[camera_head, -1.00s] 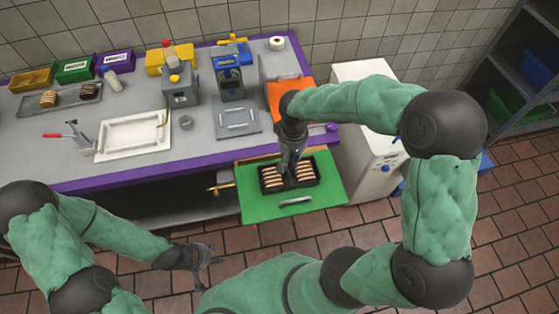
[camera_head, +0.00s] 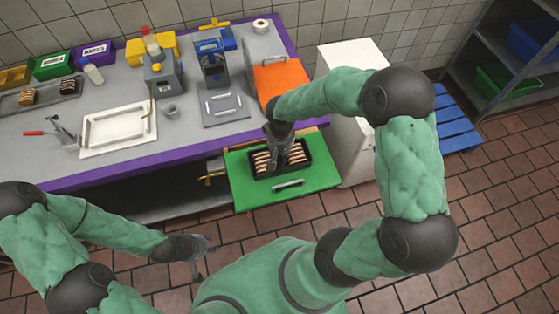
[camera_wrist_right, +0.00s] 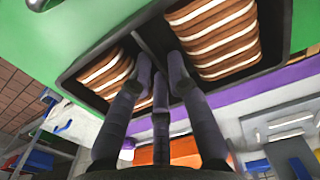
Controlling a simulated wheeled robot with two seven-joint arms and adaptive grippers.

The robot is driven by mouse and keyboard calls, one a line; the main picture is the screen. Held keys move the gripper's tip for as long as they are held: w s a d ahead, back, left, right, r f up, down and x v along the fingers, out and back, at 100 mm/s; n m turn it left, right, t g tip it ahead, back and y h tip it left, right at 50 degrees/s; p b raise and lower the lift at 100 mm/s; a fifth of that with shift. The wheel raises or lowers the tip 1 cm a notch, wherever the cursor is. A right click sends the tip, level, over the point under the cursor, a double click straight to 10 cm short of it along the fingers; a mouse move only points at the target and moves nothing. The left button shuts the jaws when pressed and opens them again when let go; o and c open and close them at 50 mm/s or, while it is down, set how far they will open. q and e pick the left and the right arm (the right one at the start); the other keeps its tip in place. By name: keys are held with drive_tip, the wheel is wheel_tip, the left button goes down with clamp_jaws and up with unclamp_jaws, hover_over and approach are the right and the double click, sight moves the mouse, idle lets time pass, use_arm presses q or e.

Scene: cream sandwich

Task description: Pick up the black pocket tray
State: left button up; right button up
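The black pocket tray (camera_head: 310,164) lies on the green pull-out board (camera_head: 328,177), with striped cream sandwiches (camera_head: 262,161) in its left and right pockets. My right gripper (camera_head: 278,163) points down at the tray's middle, between the two sandwich groups. In the right wrist view, the dark fingers of my right gripper (camera_wrist_right: 160,72) converge at the middle divider of the tray (camera_wrist_right: 238,94). A gap shows between the tips; whether they clamp the divider is unclear. My left gripper (camera_head: 203,257) is open and empty, low in front of the counter, away from the tray.
The grey counter has a purple edge (camera_head: 130,177) and holds a white tray (camera_head: 118,130), machines and coloured bins. An orange board (camera_head: 280,85) is behind the green one. A white cabinet (camera_head: 352,145) stands to the right, with a blue pallet (camera_head: 448,125) beyond it.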

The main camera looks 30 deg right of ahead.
drive_tip(key=shift+f, duration=0.55)
clamp_jaws()
drive_tip(key=shift+r, duration=0.2)
